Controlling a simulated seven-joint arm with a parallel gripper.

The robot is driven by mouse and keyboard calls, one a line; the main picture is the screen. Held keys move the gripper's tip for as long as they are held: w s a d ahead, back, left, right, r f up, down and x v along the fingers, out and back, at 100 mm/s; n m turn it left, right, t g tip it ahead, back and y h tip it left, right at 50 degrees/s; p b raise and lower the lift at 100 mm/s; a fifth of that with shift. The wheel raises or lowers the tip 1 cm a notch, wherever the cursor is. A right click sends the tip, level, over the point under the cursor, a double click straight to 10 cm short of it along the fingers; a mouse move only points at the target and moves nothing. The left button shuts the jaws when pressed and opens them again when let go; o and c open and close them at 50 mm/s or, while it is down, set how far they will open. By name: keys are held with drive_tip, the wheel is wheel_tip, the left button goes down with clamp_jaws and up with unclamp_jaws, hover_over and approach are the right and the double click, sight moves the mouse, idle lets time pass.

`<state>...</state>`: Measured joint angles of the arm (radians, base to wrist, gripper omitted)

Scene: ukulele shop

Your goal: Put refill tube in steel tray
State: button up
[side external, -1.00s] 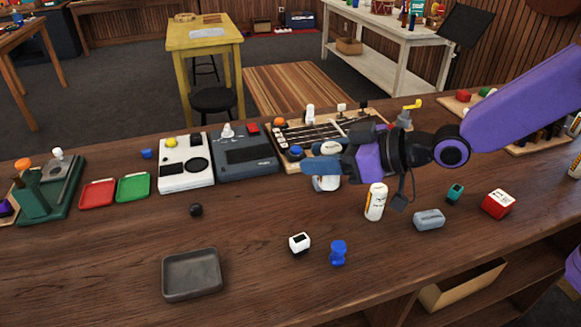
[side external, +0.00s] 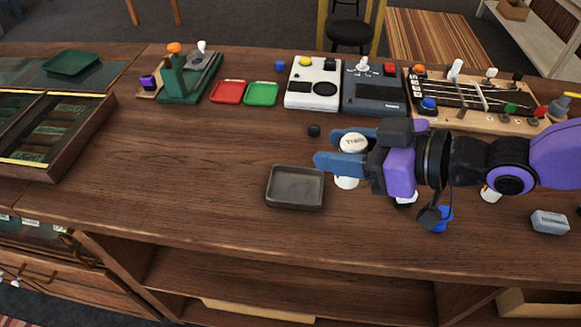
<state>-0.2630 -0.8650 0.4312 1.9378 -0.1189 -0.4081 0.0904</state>
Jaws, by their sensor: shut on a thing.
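My gripper (side external: 340,152) has blue fingers and is shut on a white tube, which I take as the refill tube (side external: 346,183). The tube looks upright, with a round lettered top showing above the fingers and its lower end below them. The fingers hide its middle. The steel tray (side external: 295,206) is a shallow dark grey rectangular dish, empty, on the wooden counter. The tube is just right of the tray in the picture, not over its middle. I cannot tell its exact height above the counter.
A small dark cube (side external: 314,131) sits behind the tray. A blue piece (side external: 441,217) and another white tube (side external: 490,194) are partly hidden by my arm. Red (side external: 227,92) and green (side external: 261,94) trays and boxy devices line the back. Counter left of the tray is clear.

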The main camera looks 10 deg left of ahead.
drive_tip(key=shift+w+a+f, duration=0.95)
drive_tip(key=shift+a+f, duration=0.4)
drive_tip(key=shift+f, duration=0.05)
drive_tip(key=shift+w+a+f, duration=0.9)
drive_tip(key=shift+a+f, duration=0.45)
drive_tip(key=shift+a, duration=0.05)
drive_tip(key=shift+w+a+f, duration=0.95)
drive_tip(key=shift+a+f, duration=0.4)
drive_tip(key=shift+f, duration=1.45)
drive_tip(key=shift+f, duration=0.15)
drive_tip(key=o, duration=1)
drive_tip(key=shift+o, duration=0.2)
